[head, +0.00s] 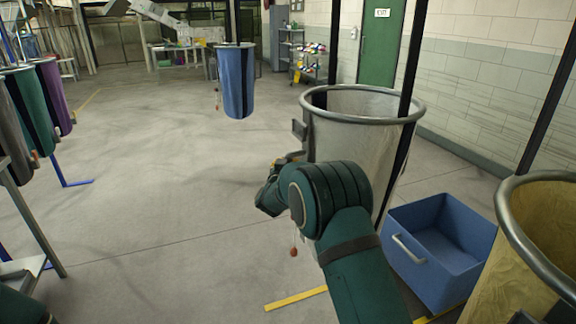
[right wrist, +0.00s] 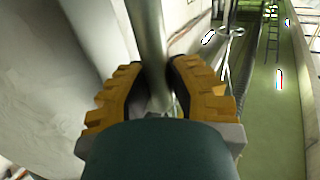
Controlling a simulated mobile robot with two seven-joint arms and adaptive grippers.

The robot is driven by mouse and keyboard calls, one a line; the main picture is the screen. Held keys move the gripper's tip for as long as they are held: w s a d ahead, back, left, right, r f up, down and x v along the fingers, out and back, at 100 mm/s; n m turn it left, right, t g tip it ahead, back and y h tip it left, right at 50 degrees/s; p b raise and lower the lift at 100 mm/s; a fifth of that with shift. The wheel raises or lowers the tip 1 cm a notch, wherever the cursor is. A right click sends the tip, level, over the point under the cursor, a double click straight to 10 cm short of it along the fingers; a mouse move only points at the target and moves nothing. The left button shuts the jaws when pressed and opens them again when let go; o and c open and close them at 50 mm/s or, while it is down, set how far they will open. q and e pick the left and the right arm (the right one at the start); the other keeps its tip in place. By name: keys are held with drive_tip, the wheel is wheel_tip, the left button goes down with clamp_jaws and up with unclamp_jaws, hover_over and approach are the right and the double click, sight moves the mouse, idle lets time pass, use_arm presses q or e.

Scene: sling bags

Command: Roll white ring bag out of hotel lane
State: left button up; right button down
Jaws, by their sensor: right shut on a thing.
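The white ring bag (head: 345,140) hangs upright right of centre in the head view, with a grey metal ring around its open top and a dark strip down its right side. My right gripper (head: 290,158) is at the bag's left side, below the ring, partly hidden behind my arm. In the right wrist view, the orange jaws of my right gripper (right wrist: 160,95) are closed about a grey metal tube (right wrist: 147,40) with the pale bag cloth (right wrist: 45,70) to the left. My left gripper is out of view.
A blue ring bag (head: 236,85) hangs farther back. Several bags, including a purple one (head: 53,95), hang at the left. Open floor (head: 160,170) lies left of the white bag.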

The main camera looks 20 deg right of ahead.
drive_tip(key=c, duration=0.8)
unclamp_jaws()
drive_tip(key=shift+c, duration=0.2)
drive_tip(key=shift+s+a, duration=0.1)
drive_tip(key=v, duration=1.1)
drive_tip(key=shift+s+a, duration=0.15)
drive_tip(key=shift+s, duration=0.2)
